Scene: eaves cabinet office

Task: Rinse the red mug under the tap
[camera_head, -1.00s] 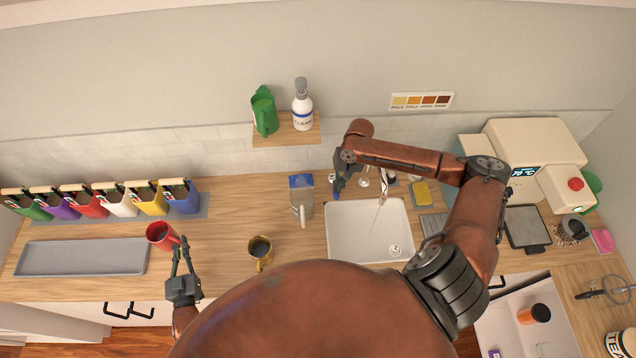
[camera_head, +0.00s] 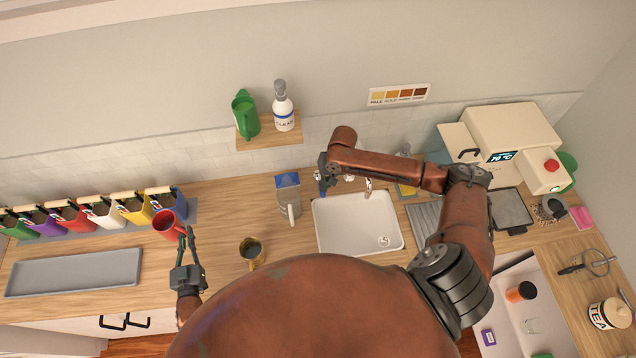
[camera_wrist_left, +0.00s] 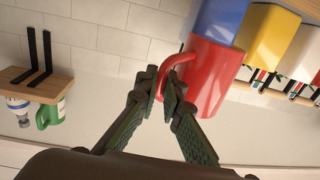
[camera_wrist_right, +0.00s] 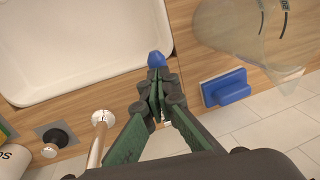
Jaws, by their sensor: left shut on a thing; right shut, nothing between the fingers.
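The red mug (camera_head: 166,226) is held by its handle in my left gripper (camera_head: 187,236), above the left part of the counter in front of the blue bin. In the left wrist view the shut fingers (camera_wrist_left: 166,96) grip the handle of the mug (camera_wrist_left: 213,78); its inside is hidden there. My right gripper (camera_head: 323,176) is shut and empty at the sink's back left corner. Its fingertips (camera_wrist_right: 156,82) are at a small blue knob (camera_wrist_right: 156,59); contact is unclear. The tap (camera_head: 369,184) stands behind the white sink (camera_head: 345,228), partly hidden by my right arm. No water stream shows.
A yellow mug (camera_head: 251,250) stands on the counter between the left gripper and sink. A grey tray (camera_head: 75,272) lies at left, before several coloured bins.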

